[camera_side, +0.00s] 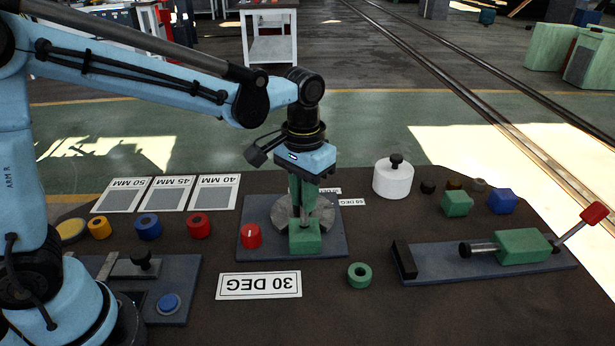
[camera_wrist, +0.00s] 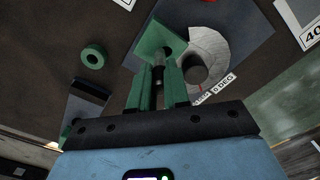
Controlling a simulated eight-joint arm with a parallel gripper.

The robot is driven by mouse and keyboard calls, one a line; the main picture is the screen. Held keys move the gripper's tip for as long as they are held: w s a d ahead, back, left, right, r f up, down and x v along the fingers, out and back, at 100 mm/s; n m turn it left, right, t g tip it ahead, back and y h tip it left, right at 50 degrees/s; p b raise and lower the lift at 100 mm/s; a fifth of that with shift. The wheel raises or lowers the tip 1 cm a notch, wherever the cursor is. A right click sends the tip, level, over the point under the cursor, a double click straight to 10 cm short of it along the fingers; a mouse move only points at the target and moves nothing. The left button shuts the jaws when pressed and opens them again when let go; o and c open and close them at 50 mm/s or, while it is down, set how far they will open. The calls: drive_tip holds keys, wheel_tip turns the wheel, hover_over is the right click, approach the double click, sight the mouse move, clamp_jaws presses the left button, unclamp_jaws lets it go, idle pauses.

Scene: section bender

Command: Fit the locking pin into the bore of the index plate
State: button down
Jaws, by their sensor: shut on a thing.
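My gripper (camera_side: 303,205) points down over the index plate (camera_side: 324,218), a grey disc on a dark base. In the wrist view its green fingers (camera_wrist: 158,82) are shut on the locking pin, a slim metal pin (camera_wrist: 158,73). A green block (camera_side: 305,243) stands at the near edge of the disc, below the fingers, and it also shows in the wrist view (camera_wrist: 154,38). The pin's far end overlaps this block in the wrist view; whether it is inside a hole or above it, I cannot tell. The bore is hidden.
A red knob (camera_side: 251,236) sits left of the disc on the same base. A 30 DEG card (camera_side: 259,285) and a green ring (camera_side: 360,275) lie in front. A toggle clamp (camera_side: 522,246) is at right, a white weight (camera_side: 393,180) behind. The table between is clear.

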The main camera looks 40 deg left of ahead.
drive_tip(key=shift+w+a+f, duration=0.1)
drive_tip(key=shift+a+f, duration=0.05)
drive_tip(key=shift+f, duration=0.65)
drive_tip(key=shift+w+a+f, duration=0.1)
drive_tip(key=shift+w+f, duration=0.05)
drive_tip(key=shift+f, duration=0.6)
drive_tip(key=shift+w+a+f, duration=0.1)
drive_tip(key=shift+a+f, duration=0.05)
drive_tip(key=shift+f, duration=0.65)
drive_tip(key=shift+f, duration=0.1)
drive_tip(key=c, duration=1.1)
unclamp_jaws()
wheel_tip(320, 180, up, 12)
drive_tip(key=s+a+f+t, duration=0.3)
drive_tip(key=s+a+t, duration=0.4)
drive_tip(key=s, duration=0.3)
drive_tip(key=shift+a+f, duration=0.2)
drive_tip(key=shift+a, duration=0.45)
